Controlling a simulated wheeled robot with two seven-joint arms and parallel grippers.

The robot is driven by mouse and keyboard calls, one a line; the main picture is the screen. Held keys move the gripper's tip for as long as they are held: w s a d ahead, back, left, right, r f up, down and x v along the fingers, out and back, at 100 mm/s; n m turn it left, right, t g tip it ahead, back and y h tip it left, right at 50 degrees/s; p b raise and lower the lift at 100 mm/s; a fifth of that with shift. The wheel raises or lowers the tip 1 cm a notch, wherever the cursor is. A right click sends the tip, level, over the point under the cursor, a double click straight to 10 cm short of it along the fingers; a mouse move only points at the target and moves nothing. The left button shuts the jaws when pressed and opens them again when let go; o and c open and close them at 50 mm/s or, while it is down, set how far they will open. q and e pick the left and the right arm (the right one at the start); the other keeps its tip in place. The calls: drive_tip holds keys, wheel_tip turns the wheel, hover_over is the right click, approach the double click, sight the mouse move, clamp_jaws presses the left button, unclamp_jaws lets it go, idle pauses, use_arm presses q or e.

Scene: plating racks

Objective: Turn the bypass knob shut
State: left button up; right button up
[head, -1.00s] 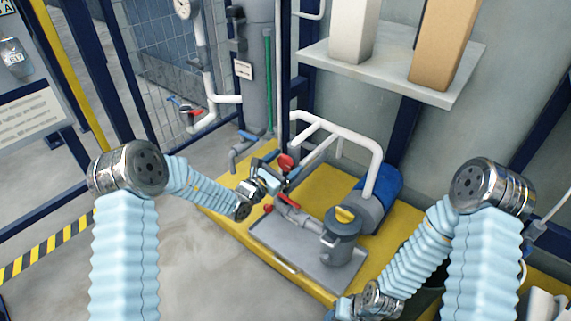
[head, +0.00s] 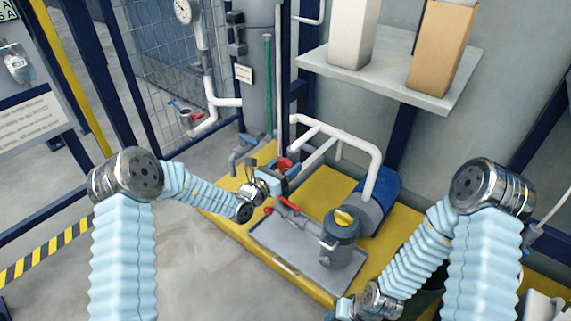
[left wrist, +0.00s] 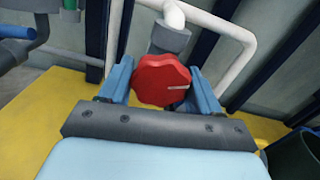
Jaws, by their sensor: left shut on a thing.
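The red, many-sided bypass knob (left wrist: 163,80) sits on a grey fitting of the white piping. A pale mark shows on the right side of its face. My left gripper (left wrist: 165,90) has its blue fingers on either side of the knob and is shut on it. In the head view the knob (head: 285,163) shows just beyond the left gripper (head: 283,176), partly covered by it. My right arm reaches down to the bottom edge of the head view, and its fingers are out of the picture.
A pump with a yellow-topped grey pot (head: 341,241) stands on a grey tray (head: 281,262) on the yellow base (head: 222,216). A red lever (head: 288,203) is close below my left gripper. White pipe (head: 371,160) loops behind. A shelf (head: 385,75) is above.

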use_arm(q)
drive_tip(key=shift+n, duration=1.1)
drive_tip(key=o, duration=1)
drive_tip(key=shift+s+a, duration=0.1)
drive_tip(key=p+v, duration=0.1)
drive_tip(key=v, duration=1.2)
drive_tip(key=shift+s+a, duration=0.15)
drive_tip(key=shift+s, duration=0.1)
